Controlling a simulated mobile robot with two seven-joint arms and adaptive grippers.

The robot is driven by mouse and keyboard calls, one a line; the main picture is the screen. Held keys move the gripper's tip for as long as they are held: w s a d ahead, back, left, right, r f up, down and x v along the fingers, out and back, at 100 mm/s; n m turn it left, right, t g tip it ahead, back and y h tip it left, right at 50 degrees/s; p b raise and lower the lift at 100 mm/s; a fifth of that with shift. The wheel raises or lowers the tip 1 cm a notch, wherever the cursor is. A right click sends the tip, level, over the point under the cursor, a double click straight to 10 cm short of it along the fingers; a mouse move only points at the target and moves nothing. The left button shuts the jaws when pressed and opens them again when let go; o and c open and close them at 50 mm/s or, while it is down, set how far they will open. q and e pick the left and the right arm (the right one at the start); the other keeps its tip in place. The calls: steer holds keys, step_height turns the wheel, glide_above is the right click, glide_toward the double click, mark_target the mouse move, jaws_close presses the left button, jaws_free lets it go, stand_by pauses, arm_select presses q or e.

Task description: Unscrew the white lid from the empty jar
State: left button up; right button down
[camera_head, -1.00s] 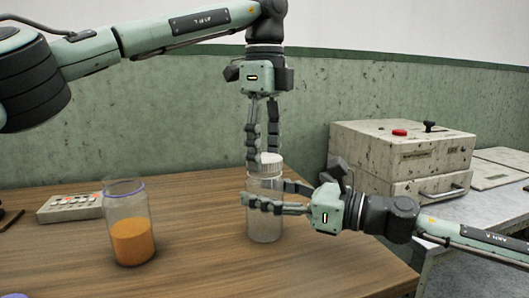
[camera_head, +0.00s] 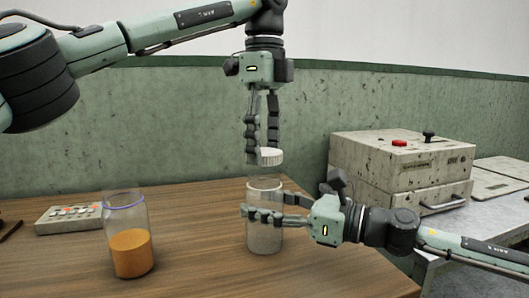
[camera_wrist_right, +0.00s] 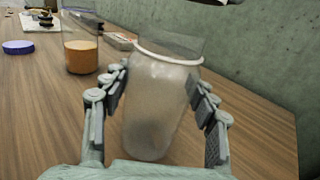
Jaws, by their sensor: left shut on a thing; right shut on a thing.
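The empty clear jar (camera_head: 264,238) stands upright on the wooden table in the head view, its mouth open. My right gripper (camera_head: 262,216) is shut on the jar's upper body from the right. In the right wrist view the jar (camera_wrist_right: 155,105) sits between both fingers of my right gripper (camera_wrist_right: 158,95), a pale ring near its top. The white lid (camera_head: 269,157) is held above the jar, apart from its rim. My left gripper (camera_head: 262,153) points down and is shut on the lid; the fingers partly cover it.
A jar of orange powder (camera_head: 130,250) with a blue rim stands to the left. A button panel (camera_head: 69,218) lies behind it. A blue lid (camera_wrist_right: 18,47) lies on the table (camera_head: 195,265). A grey box with a red button (camera_head: 400,165) stands at the right on a metal bench.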

arm_select(q)
steer(key=shift+r, duration=1.3)
arm_select(e)
steer(key=shift+c, duration=2.1)
jaws_free()
steer(key=shift+d, duration=0.1)
steer(key=v, duration=1)
steer(key=shift+d+f, duration=0.1)
steer(key=shift+v, duration=0.85)
